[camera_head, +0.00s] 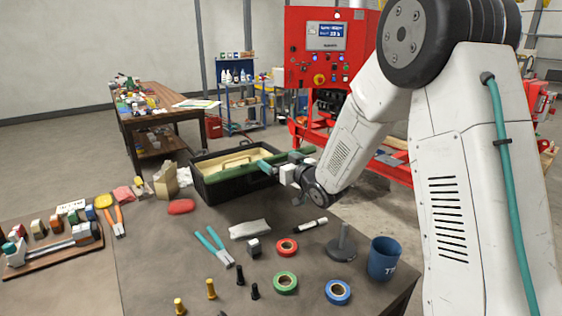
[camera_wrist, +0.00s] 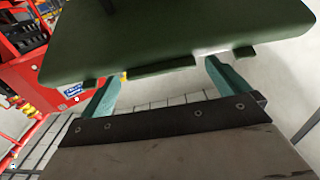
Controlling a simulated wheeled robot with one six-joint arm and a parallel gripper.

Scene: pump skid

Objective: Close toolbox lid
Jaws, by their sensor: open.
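The toolbox (camera_head: 226,190) is a black open box on the table, with a tan tray showing inside. In the head view a teal finger (camera_head: 266,166) shows over the box's right side.
The near table holds teal-handled pliers (camera_head: 214,246), tape rolls (camera_head: 286,283), a blue mug (camera_head: 384,259), a grey stand (camera_head: 342,246), a marker (camera_head: 310,224) and a cloth (camera_head: 250,229). A cardboard piece (camera_head: 166,182) and red item (camera_head: 181,206) lie left of the toolbox. A red pump panel (camera_head: 327,50) stands behind.

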